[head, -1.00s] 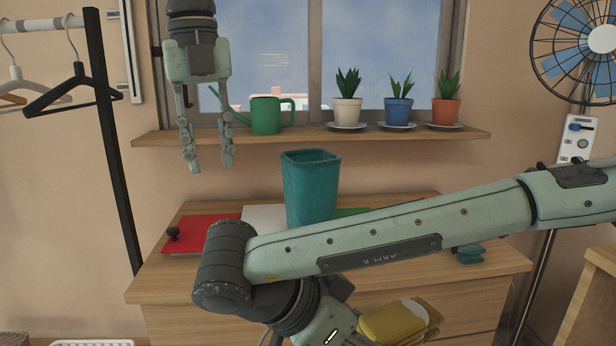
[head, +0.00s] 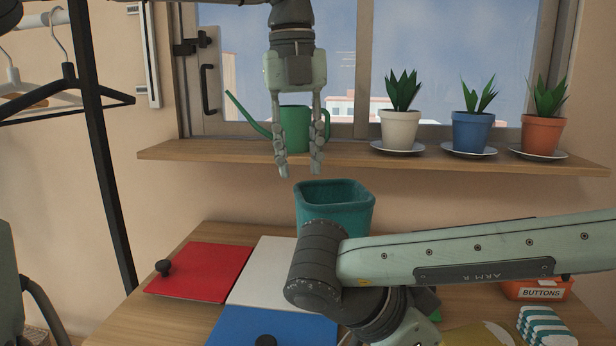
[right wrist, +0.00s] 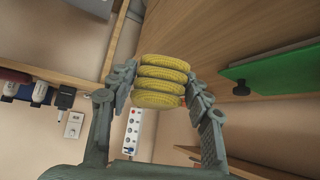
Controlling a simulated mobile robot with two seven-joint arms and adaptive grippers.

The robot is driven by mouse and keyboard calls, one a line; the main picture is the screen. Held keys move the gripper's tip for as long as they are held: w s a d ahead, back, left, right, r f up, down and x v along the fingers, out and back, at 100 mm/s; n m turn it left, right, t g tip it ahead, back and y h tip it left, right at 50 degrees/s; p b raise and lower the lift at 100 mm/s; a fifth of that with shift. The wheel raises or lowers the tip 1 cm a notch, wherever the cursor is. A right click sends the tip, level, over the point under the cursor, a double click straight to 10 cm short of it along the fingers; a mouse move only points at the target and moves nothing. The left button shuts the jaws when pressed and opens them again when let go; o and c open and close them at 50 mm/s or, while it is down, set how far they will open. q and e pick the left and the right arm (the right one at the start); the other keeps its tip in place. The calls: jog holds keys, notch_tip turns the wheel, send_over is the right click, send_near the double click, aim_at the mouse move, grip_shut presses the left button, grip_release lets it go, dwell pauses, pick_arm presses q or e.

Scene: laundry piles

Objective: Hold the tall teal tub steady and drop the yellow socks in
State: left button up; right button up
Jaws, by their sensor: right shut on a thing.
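The tall teal tub (head: 335,200) stands upright on the wooden dresser top, its lower part hidden behind my right arm. My left gripper (head: 299,168) hangs fingers down, open and empty, just above and left of the tub's rim in the head view, apart from it. My right gripper (right wrist: 160,84) is shut on the yellow socks (right wrist: 162,72), a ribbed bundle between its fingers in the right wrist view. In the head view my right arm crosses in front of the tub, and its fingers are out of sight; a yellow patch shows at the bottom edge.
Red (head: 204,272), white (head: 268,262) and blue (head: 262,326) panels lie on the dresser (head: 190,250). At right are a BUTTONS box (head: 537,288) and a striped teal-and-white bundle (head: 541,326). The shelf (head: 360,154) behind holds a green watering can (head: 293,130) and potted plants.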

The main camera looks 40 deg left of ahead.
aim_at(302, 221)
pick_arm(q)
notch_tip(302, 221, down, 11)
jog(key=shift+w+d+r, duration=0.1)
jog(key=shift+w+d, duration=0.05)
dwell(0.4)
grip_shut()
dwell(1.3)
grip_release()
jog(key=r, duration=1.2)
jog(key=shift+s+a, duration=0.2)
jog(key=shift+s, duration=0.05)
